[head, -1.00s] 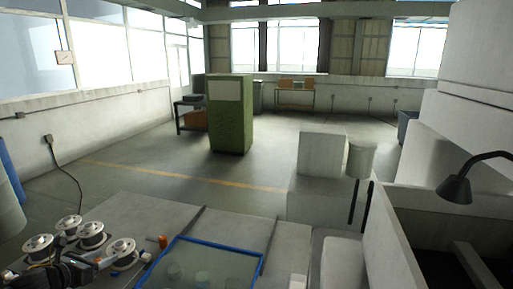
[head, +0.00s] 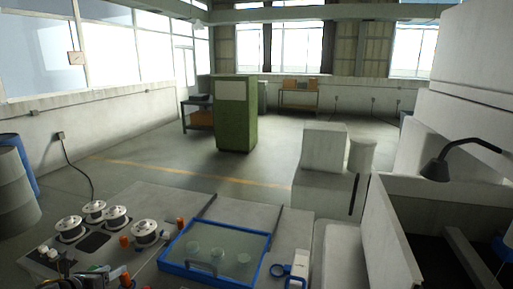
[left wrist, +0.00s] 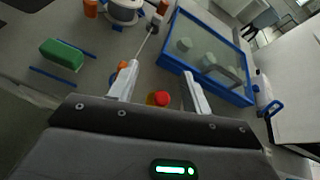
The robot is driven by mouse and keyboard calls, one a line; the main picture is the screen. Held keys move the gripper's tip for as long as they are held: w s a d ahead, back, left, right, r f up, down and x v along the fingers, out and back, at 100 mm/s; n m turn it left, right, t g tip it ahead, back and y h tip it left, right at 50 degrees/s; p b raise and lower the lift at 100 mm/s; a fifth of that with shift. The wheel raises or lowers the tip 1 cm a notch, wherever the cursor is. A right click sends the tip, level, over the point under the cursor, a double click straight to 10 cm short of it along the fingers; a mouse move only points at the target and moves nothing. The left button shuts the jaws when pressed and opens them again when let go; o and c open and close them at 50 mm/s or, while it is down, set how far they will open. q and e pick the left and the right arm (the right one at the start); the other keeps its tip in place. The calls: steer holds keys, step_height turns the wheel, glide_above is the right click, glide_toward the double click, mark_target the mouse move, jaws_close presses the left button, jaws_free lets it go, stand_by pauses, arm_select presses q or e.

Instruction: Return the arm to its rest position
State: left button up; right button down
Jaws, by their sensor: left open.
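My left gripper (head: 108,272) shows at the bottom left edge of the head view, low over the grey worktop (head: 150,204). In the left wrist view its two pale fingers (left wrist: 160,82) are spread apart with nothing held between them. A small red-topped part with a yellow base (left wrist: 161,98) shows beyond the palm, between the finger bases; whether it touches anything is unclear. My right gripper is not in view.
A blue-framed case (head: 216,249) with a clear lid and round items inside sits right of the gripper. Several white spools (head: 117,219) stand to the left. A green block (left wrist: 62,54) lies on the worktop. A dark lamp (head: 436,170) hangs over the machine at right.

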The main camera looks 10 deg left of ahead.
arm_select(q)
steer(key=s+d+f+n+g+y, duration=0.2)
steer(key=s+d+f+n+g, duration=0.3)
steer(key=s+d+f+n, duration=1.1)
steer(key=s+d+r+n+g+h, duration=0.2)
steer(key=s+d+r+n+g, duration=0.15)
steer(key=s+d+n, duration=0.85)
step_height(320, 180, down, 33)
steer(key=d+n+g+b, duration=0.2)
steer(key=n+b, duration=0.1)
steer(key=b, duration=0.4)
steer(key=s+a+f+b, duration=0.1)
steer(key=s+f+b, duration=0.1)
steer(key=s+f, duration=0.6)
steer(key=s+a+f+g+b, duration=0.1)
steer(key=s+a+f+b, duration=0.1)
steer(key=s+f, duration=0.5)
step_height(320, 180, down, 6)
steer(key=shift+s+a+f+b, duration=0.1)
steer(key=shift+s+a+b, duration=0.25)
steer(key=shift+b, duration=0.15)
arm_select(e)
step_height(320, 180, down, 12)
